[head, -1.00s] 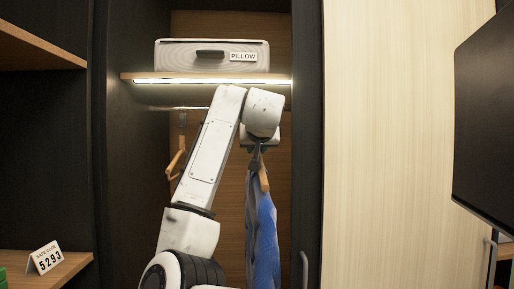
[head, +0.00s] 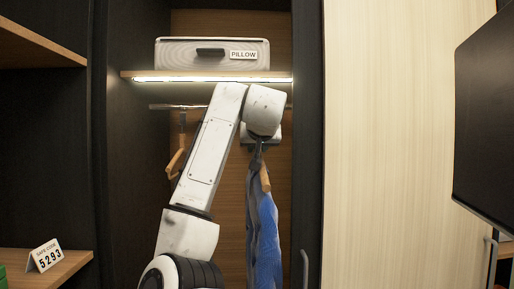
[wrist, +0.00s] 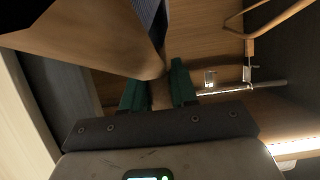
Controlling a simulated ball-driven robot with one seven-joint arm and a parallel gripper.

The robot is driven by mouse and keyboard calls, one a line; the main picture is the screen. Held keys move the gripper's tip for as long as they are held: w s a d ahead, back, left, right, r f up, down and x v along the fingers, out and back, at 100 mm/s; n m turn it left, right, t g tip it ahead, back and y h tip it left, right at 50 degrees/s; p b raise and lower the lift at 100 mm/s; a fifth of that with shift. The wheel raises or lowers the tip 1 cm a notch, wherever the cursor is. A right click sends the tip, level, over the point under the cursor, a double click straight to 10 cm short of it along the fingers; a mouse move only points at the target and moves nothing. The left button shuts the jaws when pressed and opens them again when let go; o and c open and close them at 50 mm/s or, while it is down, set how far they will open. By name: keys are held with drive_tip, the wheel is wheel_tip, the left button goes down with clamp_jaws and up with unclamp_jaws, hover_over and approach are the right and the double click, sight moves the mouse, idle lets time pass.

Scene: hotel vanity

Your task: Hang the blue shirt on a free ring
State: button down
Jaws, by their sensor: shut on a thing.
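The blue shirt (head: 265,240) hangs on a wooden hanger (head: 264,178) in the closet opening, seen nearly edge-on in the head view. My gripper (head: 258,148) is shut at the top of this hanger, below the shelf. In the wrist view, the green fingers of my gripper (wrist: 157,90) close on the hanger's neck, and the hanger's wooden arm (wrist: 95,38) fills the upper left. The metal rail (wrist: 240,88) carries a small bright fitting, perhaps a ring (wrist: 210,77), right of the fingers and apart from them. The held hanger's top is partly hidden.
Another wooden hanger (head: 176,160) hangs from the rail left of my arm; it also shows in the wrist view (wrist: 265,20). A lit shelf (head: 140,76) with a pillow box (head: 180,56) is above. Dark closet walls (head: 307,150) bound both sides.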

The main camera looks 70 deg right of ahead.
drive_tip(key=shift+s+a+b, duration=0.2)
drive_tip(key=shift+s+a, duration=0.2)
drive_tip(key=shift+a, duration=0.45)
drive_tip(key=shift+s+a+b, duration=0.25)
drive_tip(key=shift+s+a, duration=0.15)
drive_tip(key=shift+a, duration=0.4)
drive_tip(key=shift+s+a+b, duration=0.2)
drive_tip(key=shift+s+a, duration=0.2)
drive_tip(key=shift+a, duration=0.45)
